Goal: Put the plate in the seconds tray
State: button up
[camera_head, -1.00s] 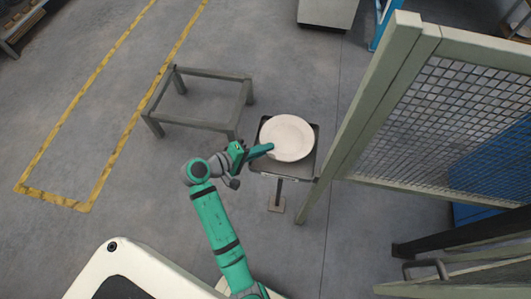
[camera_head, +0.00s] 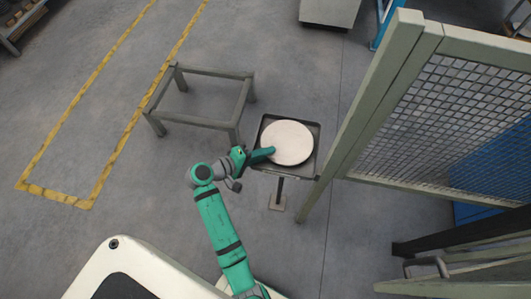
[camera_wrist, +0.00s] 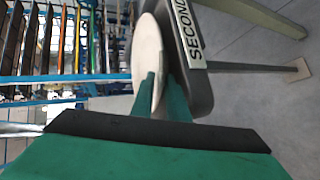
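The white round plate (camera_head: 288,143) is over the dark square seconds tray (camera_head: 312,163) and looks level. In the wrist view the plate (camera_wrist: 146,50) shows nearly edge-on beside the tray's rim (camera_wrist: 200,95), which has a label reading "SECOND", partly cut off. My gripper (camera_head: 270,151) reaches in over the tray's left side at the plate's rim. In the wrist view its two green fingers (camera_wrist: 161,90) lie on either side of the rim, shut on it. Whether the plate's underside touches the tray floor is hidden.
The tray stands on a thin post with a small foot (camera_head: 277,204). A grey open-frame table (camera_head: 205,122) stands to its left. A mesh fence panel (camera_head: 440,120) rises close on the right. Open floor lies beyond the tray.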

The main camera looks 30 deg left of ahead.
jog(key=v, duration=1.2)
jog(key=shift+a, duration=0.1)
